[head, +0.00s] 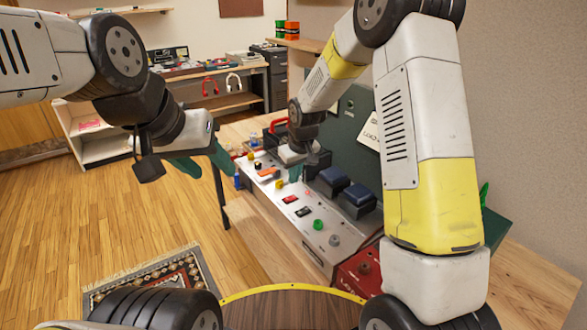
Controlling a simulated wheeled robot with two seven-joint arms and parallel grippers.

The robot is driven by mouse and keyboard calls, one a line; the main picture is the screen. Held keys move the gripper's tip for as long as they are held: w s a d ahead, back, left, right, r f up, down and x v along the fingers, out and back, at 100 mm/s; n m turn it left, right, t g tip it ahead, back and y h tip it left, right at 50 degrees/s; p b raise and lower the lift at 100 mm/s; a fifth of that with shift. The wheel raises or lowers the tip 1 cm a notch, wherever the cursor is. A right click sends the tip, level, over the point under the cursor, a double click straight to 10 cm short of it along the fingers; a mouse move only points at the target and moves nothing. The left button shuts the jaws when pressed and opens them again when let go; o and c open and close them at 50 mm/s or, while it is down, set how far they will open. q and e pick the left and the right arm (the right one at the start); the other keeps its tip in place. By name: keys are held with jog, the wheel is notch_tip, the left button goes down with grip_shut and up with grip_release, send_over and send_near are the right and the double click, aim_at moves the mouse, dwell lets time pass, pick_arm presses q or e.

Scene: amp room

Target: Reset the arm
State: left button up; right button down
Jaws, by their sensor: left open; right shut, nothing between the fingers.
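My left gripper (204,164) hangs in the air at left of centre, over the floor beside the table. Its green fingers are spread and hold nothing. My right gripper (296,172) is over the far part of a grey control panel (325,245). Its fingers are shut and empty, close above the panel; I cannot tell if they touch it. My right arm (420,120) rises at the right and bends down to that gripper.
A red box (360,272) stands at the panel's near end. A dark upright board (350,125) stands behind the panel. A patterned rug (165,272) lies on the wooden floor. A shelf desk (235,103) with headphones (232,82) is at the back. Floor at left is clear.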

jog(key=s+d+r+m+t, duration=0.1)
jog(key=s+d+r+m, duration=0.1)
jog(key=s+d+r, duration=0.55)
jog(key=s+d+r+m+t, duration=0.15)
jog(key=s+r, duration=0.25)
jog(key=r, duration=0.6)
jog(key=s+d+r+m, duration=0.1)
jog(key=s+d+r, duration=0.1)
jog(key=s, duration=0.6)
jog(key=s+d+r+m, duration=0.1)
jog(key=s+d+r, duration=0.1)
jog(key=s, duration=0.7)
jog(key=shift+s+d+r+t+y, duration=0.3)
jog(key=shift+r+t+y, duration=0.05)
jog(key=shift+r+y, duration=0.1)
